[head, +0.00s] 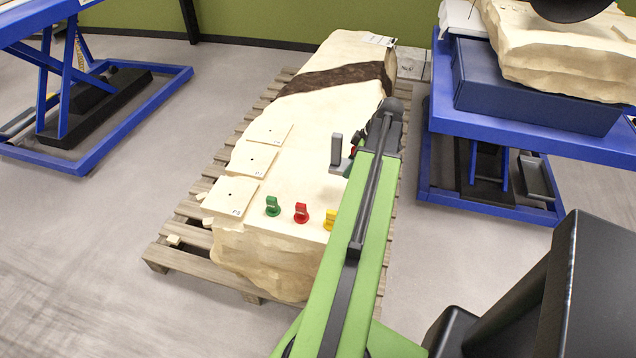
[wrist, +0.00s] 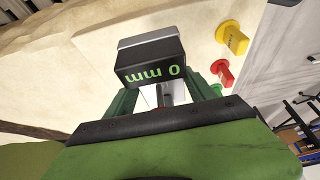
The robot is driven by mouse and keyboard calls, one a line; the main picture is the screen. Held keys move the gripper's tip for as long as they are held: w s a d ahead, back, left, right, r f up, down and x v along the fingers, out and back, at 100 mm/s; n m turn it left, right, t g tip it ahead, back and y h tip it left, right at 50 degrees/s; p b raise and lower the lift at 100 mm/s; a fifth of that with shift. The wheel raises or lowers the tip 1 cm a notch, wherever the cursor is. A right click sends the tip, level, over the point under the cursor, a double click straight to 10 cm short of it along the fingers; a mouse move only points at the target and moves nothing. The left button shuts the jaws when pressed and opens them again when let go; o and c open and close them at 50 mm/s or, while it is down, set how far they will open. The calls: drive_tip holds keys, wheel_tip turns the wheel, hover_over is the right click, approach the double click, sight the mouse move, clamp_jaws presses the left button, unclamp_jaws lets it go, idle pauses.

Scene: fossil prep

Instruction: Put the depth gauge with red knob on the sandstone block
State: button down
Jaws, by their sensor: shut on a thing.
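The sandstone block (head: 325,112) is a long pale slab with a dark brown band, lying on a wooden pallet. It also fills much of the wrist view (wrist: 60,72). My gripper (wrist: 160,96) is shut on a depth gauge (wrist: 150,62), a black box with a grey edge and a green "0 mm" display, upside down in the wrist view. In the head view the gauge's grey upright part (head: 337,149) shows over the right half of the block, with a small red patch beside it. My arm hides the rest. I cannot tell whether the gauge touches the block.
A green (head: 272,206), a red (head: 301,213) and a yellow (head: 330,219) knobbed piece stand along the block's front edge. Three square plates (head: 252,159) lie along its left side. The pallet (head: 180,240) surrounds it. Blue lift tables (head: 560,145) stand right and left.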

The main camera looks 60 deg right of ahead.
drive_tip(key=b, duration=0.5)
hover_over(323, 177)
drive_tip(key=s, duration=0.1)
drive_tip(key=f, duration=0.6)
drive_tip(key=shift+s+d, duration=0.2)
drive_tip(key=shift+d, duration=0.15)
wheel_tip(323, 177, down, 4)
drive_tip(key=b, duration=0.4)
drive_tip(key=shift+f, duration=0.25)
drive_tip(key=shift+c, duration=1.6)
unclamp_jaws()
drive_tip(key=shift+r, duration=0.15)
drive_tip(key=shift+r, duration=0.25)
drive_tip(key=p+v, duration=1.1)
drive_tip(key=shift+s+r, duration=0.2)
drive_tip(key=shift+r, duration=0.1)
